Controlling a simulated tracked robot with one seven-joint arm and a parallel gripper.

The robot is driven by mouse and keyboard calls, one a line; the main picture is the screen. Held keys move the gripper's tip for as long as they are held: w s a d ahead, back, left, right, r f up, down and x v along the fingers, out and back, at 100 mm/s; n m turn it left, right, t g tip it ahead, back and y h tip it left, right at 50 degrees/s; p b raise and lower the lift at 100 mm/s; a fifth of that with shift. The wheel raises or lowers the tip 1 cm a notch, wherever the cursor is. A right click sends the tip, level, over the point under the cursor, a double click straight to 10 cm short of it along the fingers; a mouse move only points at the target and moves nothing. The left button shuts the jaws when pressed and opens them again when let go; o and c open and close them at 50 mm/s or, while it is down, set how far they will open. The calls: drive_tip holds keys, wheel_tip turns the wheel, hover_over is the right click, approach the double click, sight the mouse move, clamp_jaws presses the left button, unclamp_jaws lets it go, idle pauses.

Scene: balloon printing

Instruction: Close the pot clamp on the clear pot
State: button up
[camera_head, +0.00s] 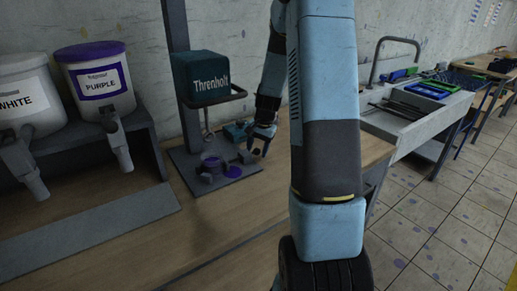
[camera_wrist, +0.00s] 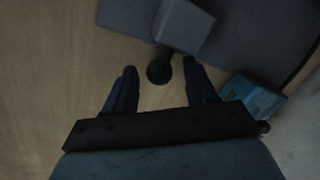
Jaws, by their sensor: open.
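The clear pot (camera_head: 211,163) with purple in it stands on the grey base plate of the Threnholt machine in the head view. A grey block (camera_head: 246,157), seemingly part of the pot clamp, sits at the plate's right side. In the wrist view the grey block (camera_wrist: 184,24) has a dark round knob (camera_wrist: 159,72) on a short rod. My gripper (camera_head: 260,146) is beside the block; in the wrist view my gripper (camera_wrist: 160,70) is open, with the knob between its fingertips. I cannot tell whether the fingers touch it. The pot is not clearly visible in the wrist view.
The Threnholt machine head (camera_head: 208,78) and its post rise behind the plate. A purple disc (camera_head: 233,171) lies near the pot. White (camera_head: 28,98) and purple (camera_head: 100,80) dispensers stand at left. A sink counter (camera_head: 415,108) is at right. The front wooden tabletop is clear.

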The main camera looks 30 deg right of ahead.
wheel_tip(320, 180, up, 13)
drive_tip(key=s+d, duration=0.1)
drive_tip(key=s, duration=0.1)
drive_tip(key=shift+d+r, duration=0.15)
drive_tip(key=shift+d, duration=0.15)
idle(0.4)
